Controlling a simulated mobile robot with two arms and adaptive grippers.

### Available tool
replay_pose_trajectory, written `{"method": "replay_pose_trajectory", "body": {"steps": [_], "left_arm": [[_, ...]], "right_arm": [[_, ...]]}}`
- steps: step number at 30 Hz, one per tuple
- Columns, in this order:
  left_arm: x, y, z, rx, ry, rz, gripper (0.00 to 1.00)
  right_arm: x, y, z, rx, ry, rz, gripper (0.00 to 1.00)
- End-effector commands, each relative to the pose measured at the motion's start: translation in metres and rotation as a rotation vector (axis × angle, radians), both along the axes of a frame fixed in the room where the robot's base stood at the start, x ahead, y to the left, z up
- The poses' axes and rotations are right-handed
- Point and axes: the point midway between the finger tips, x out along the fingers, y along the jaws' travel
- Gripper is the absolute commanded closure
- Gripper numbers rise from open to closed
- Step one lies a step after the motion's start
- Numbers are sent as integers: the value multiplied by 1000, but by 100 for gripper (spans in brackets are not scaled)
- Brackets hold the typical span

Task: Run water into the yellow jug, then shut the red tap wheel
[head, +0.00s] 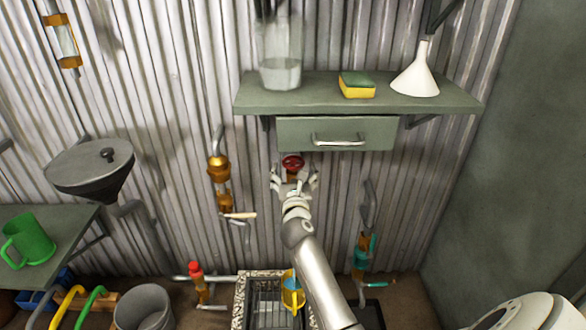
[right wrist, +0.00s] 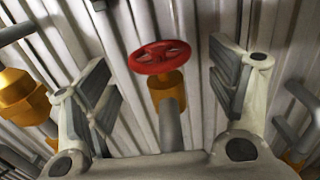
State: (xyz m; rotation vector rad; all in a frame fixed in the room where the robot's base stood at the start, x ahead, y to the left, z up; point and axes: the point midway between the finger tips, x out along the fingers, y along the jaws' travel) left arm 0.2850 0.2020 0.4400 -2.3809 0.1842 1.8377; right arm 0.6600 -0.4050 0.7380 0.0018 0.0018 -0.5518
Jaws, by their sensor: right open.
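The red tap wheel (head: 292,162) is on the corrugated wall just below the drawer. In the right wrist view the red wheel (right wrist: 160,57) sits on a brass body between my spread fingers, apart from both. My right gripper (head: 294,183) is open and empty, just in front of and below the wheel. The yellow jug (head: 292,293) stands low by the floor grate, partly hidden behind my right arm. It seems to have blue inside, but I cannot tell if that is water. My left gripper is not in view.
A shelf (head: 445,99) with a drawer (head: 300,135) sticks out right above the wheel. It bears a clear container (head: 280,72), a sponge (head: 357,86) and a white funnel (head: 417,78). Brass valves (head: 219,170) flank the wheel. A green jug (head: 30,240) stands at left.

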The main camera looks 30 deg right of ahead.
Motion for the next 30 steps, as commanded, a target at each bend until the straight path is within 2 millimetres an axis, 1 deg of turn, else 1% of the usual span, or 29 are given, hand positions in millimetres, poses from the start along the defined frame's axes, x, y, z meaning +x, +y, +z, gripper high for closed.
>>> {"method": "replay_pose_trajectory", "body": {"steps": [1, 6, 12, 18, 19, 27, 29, 30], "left_arm": [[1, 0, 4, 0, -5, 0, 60], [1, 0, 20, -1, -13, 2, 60], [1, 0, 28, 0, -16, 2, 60], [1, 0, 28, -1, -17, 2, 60], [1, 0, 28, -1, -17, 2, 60], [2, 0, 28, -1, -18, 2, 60], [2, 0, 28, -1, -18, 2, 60], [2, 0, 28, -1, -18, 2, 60]], "right_arm": [[8, -5, -1, -1, -2, -1, 21], [22, -13, 0, -2, -1, 1, 21], [28, -17, 0, -1, 0, 1, 21], [28, -17, 0, -1, 0, 1, 21], [28, -17, 1, -1, 0, 1, 22], [28, -17, 0, -1, 0, 1, 57], [28, -17, 0, -1, 0, 1, 65], [28, -17, 0, -1, 0, 1, 66]]}}
